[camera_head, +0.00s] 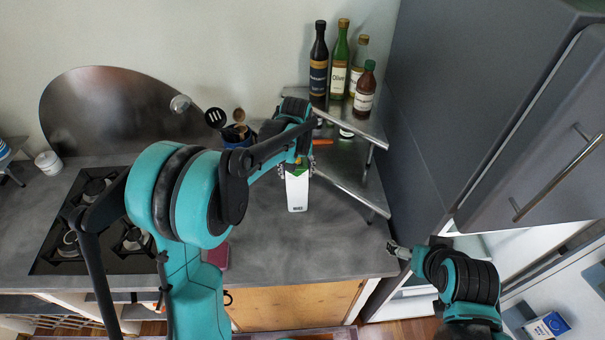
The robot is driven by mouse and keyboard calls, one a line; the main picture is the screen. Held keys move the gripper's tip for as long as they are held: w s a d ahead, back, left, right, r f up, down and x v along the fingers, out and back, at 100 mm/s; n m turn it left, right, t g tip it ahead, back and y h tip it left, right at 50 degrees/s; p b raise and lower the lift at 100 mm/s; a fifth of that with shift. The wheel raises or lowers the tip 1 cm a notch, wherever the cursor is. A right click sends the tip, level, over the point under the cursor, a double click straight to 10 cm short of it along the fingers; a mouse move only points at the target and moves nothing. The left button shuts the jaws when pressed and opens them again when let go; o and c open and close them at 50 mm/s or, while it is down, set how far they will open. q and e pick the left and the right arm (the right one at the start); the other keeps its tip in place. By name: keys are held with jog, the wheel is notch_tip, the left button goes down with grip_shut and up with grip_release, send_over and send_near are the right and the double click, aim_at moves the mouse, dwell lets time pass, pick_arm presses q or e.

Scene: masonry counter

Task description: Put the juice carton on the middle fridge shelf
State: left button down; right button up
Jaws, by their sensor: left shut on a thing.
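The white and green juice carton (297,194) is upright at the counter's middle, before the corner rack. My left gripper (297,168) is shut on its upper part from above. I cannot tell whether the carton's base touches the counter. My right gripper (397,250) is at the counter's right edge, in front of the fridge, with no object visible in it; its fingers are too small to read. The grey fridge (440,90) stands at the right. Its lower compartment (413,292) is open and pale inside, partly hidden by my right arm; I cannot make out the middle shelf.
A metal corner rack (352,122) holds several bottles, including a green one (340,62), close behind the carton. A gas hob (85,225) and a utensil pot (237,135) are to the left. The open fridge door (590,262) fills the lower right. Counter in front of the carton is clear.

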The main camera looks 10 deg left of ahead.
pick_arm(q)
jog(key=a+f, duration=0.8)
jog(key=f, duration=0.1)
jog(key=shift+s+a, duration=0.2)
jog(key=shift+f, duration=0.15)
jog(key=shift+c, duration=2.3)
grip_release()
jog(key=shift+s, duration=0.1)
